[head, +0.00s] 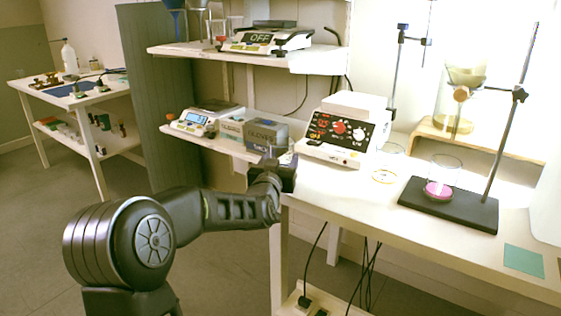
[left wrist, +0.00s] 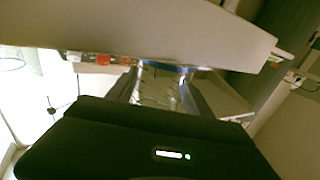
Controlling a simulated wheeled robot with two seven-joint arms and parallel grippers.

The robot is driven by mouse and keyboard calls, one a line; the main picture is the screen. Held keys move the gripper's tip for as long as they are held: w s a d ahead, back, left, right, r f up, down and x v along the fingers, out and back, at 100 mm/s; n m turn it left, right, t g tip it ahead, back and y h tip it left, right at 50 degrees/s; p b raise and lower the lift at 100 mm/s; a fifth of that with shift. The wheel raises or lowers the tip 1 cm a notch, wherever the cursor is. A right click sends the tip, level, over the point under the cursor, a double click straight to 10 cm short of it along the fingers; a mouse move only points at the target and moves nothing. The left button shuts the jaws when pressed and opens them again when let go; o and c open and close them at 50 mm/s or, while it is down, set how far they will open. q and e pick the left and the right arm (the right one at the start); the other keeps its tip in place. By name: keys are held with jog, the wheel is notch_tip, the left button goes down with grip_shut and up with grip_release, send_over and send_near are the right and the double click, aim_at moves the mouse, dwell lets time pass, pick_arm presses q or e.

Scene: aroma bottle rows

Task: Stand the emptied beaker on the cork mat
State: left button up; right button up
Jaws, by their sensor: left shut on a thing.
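My left gripper (head: 274,168) is at the left end of the white bench, in front of the lower shelf. In the left wrist view its fingers (left wrist: 160,92) are shut on a clear glass vessel with markings and a blue band, seemingly the beaker (left wrist: 158,88). The beaker's contents cannot be made out. In the head view the gripper and arm largely hide it. I cannot identify the cork mat for sure; only a small brownish sliver (head: 558,264) shows at the right edge. My right gripper is not in view.
A hotplate-like device (head: 345,130) stands on the bench just right of the gripper. A teal square (head: 523,260) lies near the front edge. A gloves box (head: 265,133) sits on the lower shelf.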

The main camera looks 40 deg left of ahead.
pick_arm(q)
jog(key=o, duration=1.5)
jog(key=shift+r, duration=0.1)
jog(key=p+v, duration=0.1)
jog(key=v, duration=1.1)
